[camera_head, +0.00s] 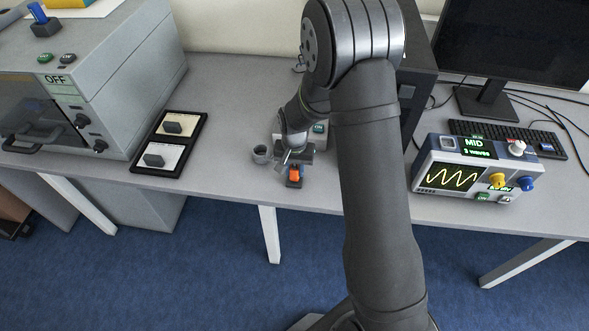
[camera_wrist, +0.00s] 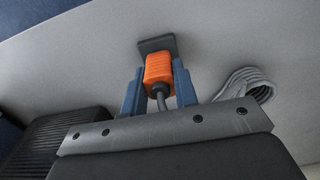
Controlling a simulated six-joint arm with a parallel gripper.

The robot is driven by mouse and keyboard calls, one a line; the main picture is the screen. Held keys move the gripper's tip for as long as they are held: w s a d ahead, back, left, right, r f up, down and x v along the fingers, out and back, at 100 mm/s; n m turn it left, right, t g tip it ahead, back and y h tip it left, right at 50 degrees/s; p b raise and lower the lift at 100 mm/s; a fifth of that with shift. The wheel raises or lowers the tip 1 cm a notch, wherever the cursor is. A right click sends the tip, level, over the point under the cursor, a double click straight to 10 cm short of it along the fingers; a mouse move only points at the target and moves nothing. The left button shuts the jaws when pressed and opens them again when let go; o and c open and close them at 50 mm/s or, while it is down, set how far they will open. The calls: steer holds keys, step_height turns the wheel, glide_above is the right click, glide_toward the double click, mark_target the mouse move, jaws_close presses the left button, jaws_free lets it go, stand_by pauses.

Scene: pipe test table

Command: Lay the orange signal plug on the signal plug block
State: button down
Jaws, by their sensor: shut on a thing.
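The orange signal plug (camera_wrist: 158,70) is between the two blue fingers of my gripper (camera_wrist: 158,88) in the wrist view. A dark cable runs from it back toward the gripper. The plug also shows in the head view (camera_head: 295,174), below my wrist near the table's front edge. The dark signal plug block (camera_wrist: 157,44) lies just beyond the plug's far end in the wrist view. The plug overlaps the block in the picture; whether they touch I cannot tell. My gripper in the head view (camera_head: 294,162) is shut on the plug and partly hidden.
A small grey cup-like ring (camera_head: 261,154) stands left of my gripper. A coiled grey cable (camera_wrist: 246,85) lies right of the plug in the wrist view. A black tray (camera_head: 168,144) is farther left, and an oscilloscope-like device (camera_head: 478,168) stands right of my arm.

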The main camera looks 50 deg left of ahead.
mark_target(295, 168)
steer(key=shift+f, duration=0.25)
steer(key=c, duration=1.1)
jaws_free()
steer(key=shift+f, duration=0.15)
steer(key=shift+c, duration=0.2)
step_height(295, 168, up, 12)
steer(key=shift+r, duration=0.2)
